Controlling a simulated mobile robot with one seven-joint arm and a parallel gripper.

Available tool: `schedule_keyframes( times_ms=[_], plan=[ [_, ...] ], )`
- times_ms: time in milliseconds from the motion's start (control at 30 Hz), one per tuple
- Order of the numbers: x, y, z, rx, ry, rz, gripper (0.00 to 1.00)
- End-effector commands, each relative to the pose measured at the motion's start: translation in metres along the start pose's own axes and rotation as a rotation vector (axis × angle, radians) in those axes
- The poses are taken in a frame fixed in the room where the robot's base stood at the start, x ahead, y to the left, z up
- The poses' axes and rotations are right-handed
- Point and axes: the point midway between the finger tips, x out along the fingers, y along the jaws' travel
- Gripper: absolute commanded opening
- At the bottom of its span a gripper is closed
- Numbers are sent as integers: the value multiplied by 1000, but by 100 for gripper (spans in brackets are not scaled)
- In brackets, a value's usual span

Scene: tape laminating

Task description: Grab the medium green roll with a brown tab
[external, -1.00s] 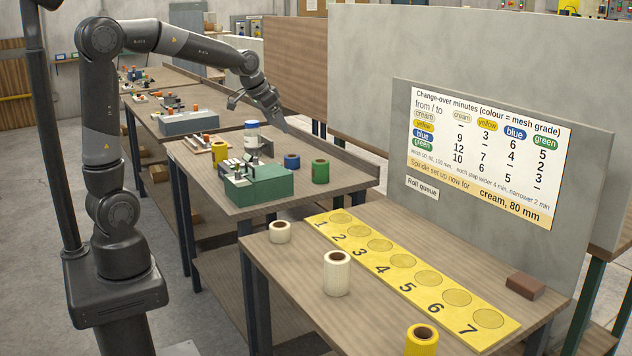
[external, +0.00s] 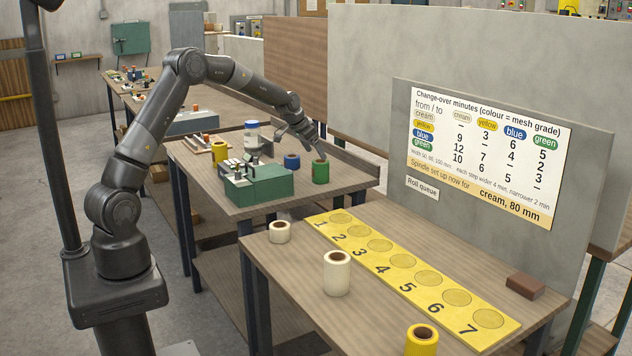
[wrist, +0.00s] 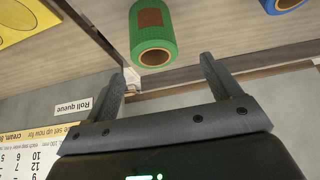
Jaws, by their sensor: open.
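The green roll (external: 320,173) stands upright near the right end of the middle bench, right of a blue roll. In the wrist view the green roll (wrist: 152,45) shows a brown tab (wrist: 150,17) on its side and a brown core. My gripper (external: 303,142) is above and close beside the green roll in the external view. In the wrist view my gripper (wrist: 163,73) has its two fingers spread with nothing between them. The roll lies beyond the fingertips, not between them.
A blue roll (external: 292,160), a green machine (external: 262,184), a yellow roll (external: 220,152) and a white bottle (external: 251,134) share the bench. A raised edge (external: 350,158) runs behind. The front bench holds cream and yellow rolls and a numbered yellow board (external: 385,257).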

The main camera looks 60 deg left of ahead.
Motion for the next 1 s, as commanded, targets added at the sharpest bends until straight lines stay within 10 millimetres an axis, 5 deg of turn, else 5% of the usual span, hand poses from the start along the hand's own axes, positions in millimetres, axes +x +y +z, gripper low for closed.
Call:
schedule_keyframes(
  times_ms=[733, 1000],
  plan=[
    [83, 7, 12, 0, -2, 0, 83],
    [90, 7, 12, 0, -1, 0, 83]
  ],
)
